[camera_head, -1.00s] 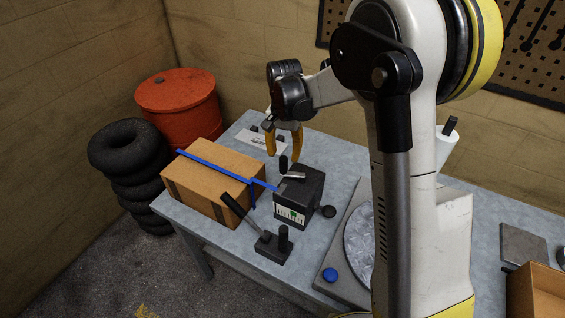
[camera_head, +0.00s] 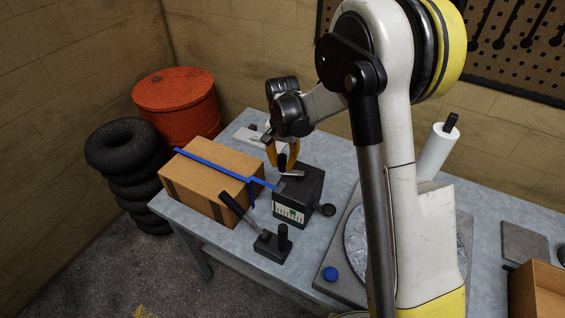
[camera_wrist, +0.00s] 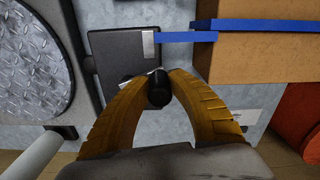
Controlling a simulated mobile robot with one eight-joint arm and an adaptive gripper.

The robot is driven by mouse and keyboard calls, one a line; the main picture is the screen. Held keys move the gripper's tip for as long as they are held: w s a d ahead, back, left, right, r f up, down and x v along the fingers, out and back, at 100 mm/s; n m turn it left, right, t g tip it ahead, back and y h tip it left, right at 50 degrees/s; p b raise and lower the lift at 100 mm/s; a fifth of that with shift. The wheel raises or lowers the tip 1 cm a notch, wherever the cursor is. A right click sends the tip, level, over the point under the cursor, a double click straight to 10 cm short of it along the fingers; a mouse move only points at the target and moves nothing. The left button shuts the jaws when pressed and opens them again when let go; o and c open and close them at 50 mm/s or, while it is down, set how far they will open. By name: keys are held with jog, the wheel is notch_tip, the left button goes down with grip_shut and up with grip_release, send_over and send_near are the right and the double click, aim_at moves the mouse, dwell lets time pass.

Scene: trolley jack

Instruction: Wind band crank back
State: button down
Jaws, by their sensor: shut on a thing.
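The dark tensioner box (camera_head: 299,193) stands on the bench, with a small gauge on its front face. The band crank has a light metal arm and a black upright knob, seen in the wrist view (camera_wrist: 158,92) between my fingers. My gripper (camera_head: 282,165), with its yellow fingers, is shut on the crank knob at the top of the box. A blue band (camera_head: 215,163) runs from the box over a cardboard carton (camera_head: 207,192) to its left. My fingers hide part of the crank in the head view.
A black lever on a base (camera_head: 270,245) stands in front of the box. A round plate in a grey frame, with a blue button (camera_head: 330,273), lies to the right. A white roll (camera_head: 437,150) stands behind. Tyres and a red drum are at left.

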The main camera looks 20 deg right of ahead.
jog(key=s+n, duration=0.1)
jog(key=n+b, duration=0.1)
jog(key=n, duration=0.1)
jog(key=shift+s+a, duration=0.3)
jog(key=shift+s, duration=0.05)
jog(key=s+n, duration=0.1)
jog(key=n, duration=0.1)
jog(key=s+n+b, duration=0.1)
jog(key=shift+n, duration=0.4)
jog(key=n, duration=0.1)
jog(key=s+n, duration=0.1)
jog(key=n, duration=0.1)
jog(key=shift+s+d+b, duration=0.25)
jog(key=shift+s+b, duration=0.05)
jog(key=shift+b, duration=0.05)
jog(key=shift+s+d+n, duration=0.25)
jog(key=shift+s+n, duration=0.1)
jog(key=shift+n, duration=0.5)
jog(key=shift+s+d+n, duration=0.2)
jog(key=shift+s+n, duration=0.1)
jog(key=shift+n, duration=0.55)
jog(key=c, duration=1.2)
grip_release()
